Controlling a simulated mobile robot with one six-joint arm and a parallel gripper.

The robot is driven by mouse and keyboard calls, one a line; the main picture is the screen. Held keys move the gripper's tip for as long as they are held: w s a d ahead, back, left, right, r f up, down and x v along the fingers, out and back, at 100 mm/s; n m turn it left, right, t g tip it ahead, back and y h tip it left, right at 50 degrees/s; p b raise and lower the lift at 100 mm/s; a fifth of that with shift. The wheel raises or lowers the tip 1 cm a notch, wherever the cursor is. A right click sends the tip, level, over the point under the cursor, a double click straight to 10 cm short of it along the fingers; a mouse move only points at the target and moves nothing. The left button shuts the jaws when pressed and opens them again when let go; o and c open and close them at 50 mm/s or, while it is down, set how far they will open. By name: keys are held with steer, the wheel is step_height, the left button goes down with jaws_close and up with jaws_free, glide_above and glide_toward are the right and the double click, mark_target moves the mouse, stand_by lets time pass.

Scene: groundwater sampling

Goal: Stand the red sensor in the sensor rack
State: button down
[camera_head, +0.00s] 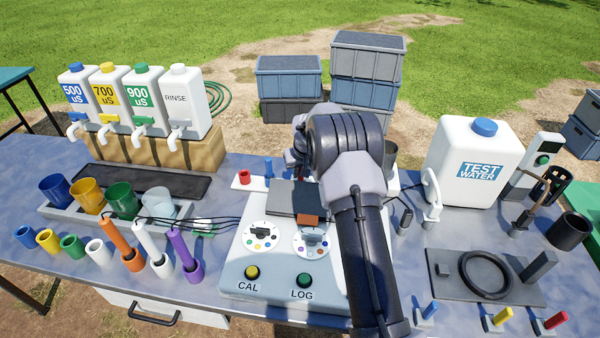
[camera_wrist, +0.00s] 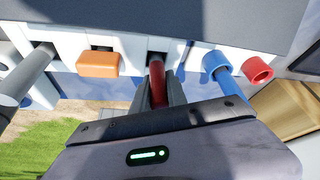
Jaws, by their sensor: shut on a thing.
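My gripper (camera_wrist: 158,98) is shut on the red sensor (camera_wrist: 157,80), seen in the wrist view. The sensor's far end points at a dark opening in a pale block; I cannot tell whether it is in it. To the right are an empty-looking red holder (camera_wrist: 257,70) and a blue holder (camera_wrist: 215,63) with a blue sensor (camera_wrist: 232,88) in it. In the head view the red holder (camera_head: 242,178) and blue sensor (camera_head: 268,168) stand behind the white console, on what looks like the sensor rack. My arm hides the gripper and the red sensor there.
The white console (camera_head: 232,272) has dials and CAL and LOG buttons. Several colored holders with orange, white and purple probes (camera_head: 181,248) stand at left, with cables crossing to the console. The TEST WATER jug (camera_head: 467,150) stands right of my arm.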

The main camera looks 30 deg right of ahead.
steer(key=shift+f, duration=0.25)
steer(key=c, duration=1.3)
jaws_free()
steer(key=shift+r, duration=0.15)
